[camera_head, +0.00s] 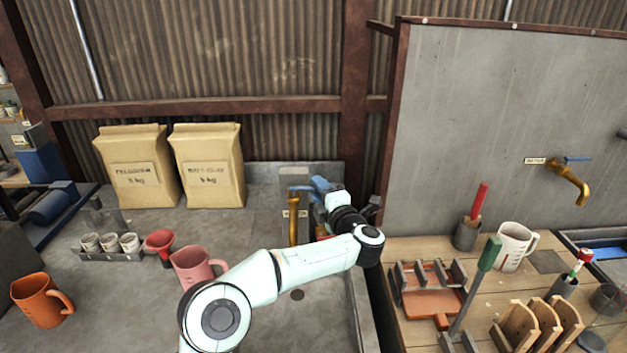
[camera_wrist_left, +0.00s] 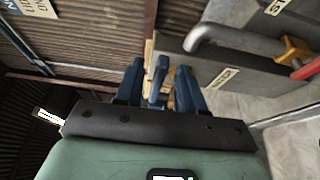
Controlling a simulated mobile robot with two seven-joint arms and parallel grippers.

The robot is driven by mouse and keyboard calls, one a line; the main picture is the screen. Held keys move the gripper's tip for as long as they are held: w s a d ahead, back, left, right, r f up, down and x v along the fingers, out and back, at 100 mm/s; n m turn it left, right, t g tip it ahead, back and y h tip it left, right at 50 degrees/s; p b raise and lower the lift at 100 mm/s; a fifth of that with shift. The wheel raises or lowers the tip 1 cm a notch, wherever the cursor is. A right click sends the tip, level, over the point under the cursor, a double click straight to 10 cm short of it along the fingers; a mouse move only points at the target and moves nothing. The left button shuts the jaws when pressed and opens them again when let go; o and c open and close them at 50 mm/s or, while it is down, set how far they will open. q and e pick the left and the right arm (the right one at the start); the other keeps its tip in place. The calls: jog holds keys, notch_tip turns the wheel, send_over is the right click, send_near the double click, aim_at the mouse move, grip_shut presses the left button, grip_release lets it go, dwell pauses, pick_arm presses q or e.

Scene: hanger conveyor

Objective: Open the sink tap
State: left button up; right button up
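The sink tap has a brass spout (camera_head: 293,230) hanging from a grey block at the back of the left counter, with a small label beside it. My left arm reaches across the counter to it. My left gripper (camera_head: 318,187) is at the top of the tap, and its wrist partly hides the tap. In the left wrist view, the two dark blue fingers of my left gripper (camera_wrist_left: 160,88) are apart. A narrow blue lever (camera_wrist_left: 157,78) stands between them, with gaps visible on its sides; contact cannot be told. My right gripper is not in view.
Another brass tap (camera_head: 568,180) with a blue lever is on the right wall. Pink (camera_head: 193,266) and orange (camera_head: 40,300) jugs stand left of my arm. A wooden bench (camera_head: 400,248) with tools is right. A grey pipe handle (camera_wrist_left: 235,37) is near the fingers.

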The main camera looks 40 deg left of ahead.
pick_arm(q)
jog(key=x, duration=0.3)
jog(key=shift+w+a+p, duration=0.2)
jog(key=shift+a+p, duration=0.1)
jog(key=shift+p, duration=0.1)
grip_shut()
jog(key=m+t+h+b, duration=0.1)
jog(key=t+b, duration=0.1)
jog(key=s+d+m+t+h+b, duration=0.1)
jog(key=m+t+b, duration=0.1)
jog(key=b, duration=0.1)
jog(key=shift+s+h+b, duration=0.15)
jog(key=shift+h+b, duration=0.15)
jog(key=shift+s+d+m+t+h+b, duration=0.1)
jog(key=shift+d+m+t+h+b, duration=0.05)
jog(key=shift+m+t+h+b, duration=0.3)
jog(key=shift+s+d+m+t+h+b, duration=0.15)
jog(key=shift+m+t+h+b, duration=0.15)
jog(key=shift+m+t+h, duration=0.2)
jog(key=shift+w, duration=0.1)
grip_release()
